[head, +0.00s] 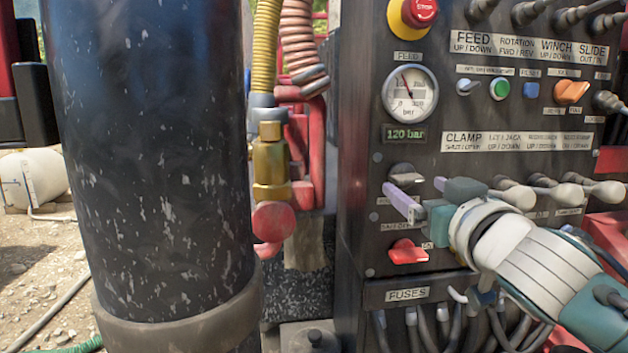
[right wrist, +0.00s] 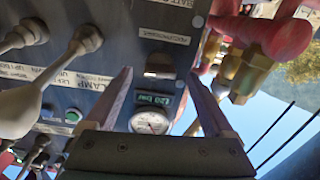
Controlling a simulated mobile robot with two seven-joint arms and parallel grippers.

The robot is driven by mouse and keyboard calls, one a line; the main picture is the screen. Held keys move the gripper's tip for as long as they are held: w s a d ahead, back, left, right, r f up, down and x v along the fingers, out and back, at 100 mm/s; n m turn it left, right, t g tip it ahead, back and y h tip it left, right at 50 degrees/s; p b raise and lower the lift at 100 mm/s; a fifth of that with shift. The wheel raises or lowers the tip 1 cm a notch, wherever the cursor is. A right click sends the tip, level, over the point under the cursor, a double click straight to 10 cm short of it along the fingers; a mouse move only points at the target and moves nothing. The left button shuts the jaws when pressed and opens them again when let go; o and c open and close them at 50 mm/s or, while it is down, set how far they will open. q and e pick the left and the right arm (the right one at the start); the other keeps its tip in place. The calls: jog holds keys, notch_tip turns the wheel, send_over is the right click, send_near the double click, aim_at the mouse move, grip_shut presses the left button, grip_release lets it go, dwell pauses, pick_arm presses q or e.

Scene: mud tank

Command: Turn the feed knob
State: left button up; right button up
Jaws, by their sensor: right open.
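The control panel (head: 450,110) carries a round pressure gauge (head: 410,94) labelled FEED, with a green "120 bar" display (head: 404,134) under it. A grey knob (head: 402,172) sits below the display; I take it for the feed knob, but its own label is partly hidden. My right gripper (head: 413,190) is open just in front of and slightly below this knob. In the right wrist view the knob (right wrist: 160,67) shows between the two open fingers (right wrist: 160,74), with the gauge (right wrist: 150,121) beyond. I cannot tell if a finger touches it. My left gripper is out of view.
A red switch (head: 407,252) is just below the right gripper. Several levers (head: 558,190) stick out to its right. A red emergency stop (head: 419,11) is above the gauge. A thick black cylinder (head: 150,160) and a brass valve (head: 270,160) stand left of the panel.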

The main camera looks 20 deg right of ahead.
aim_at(406, 178)
jog(key=shift+x, duration=1.4)
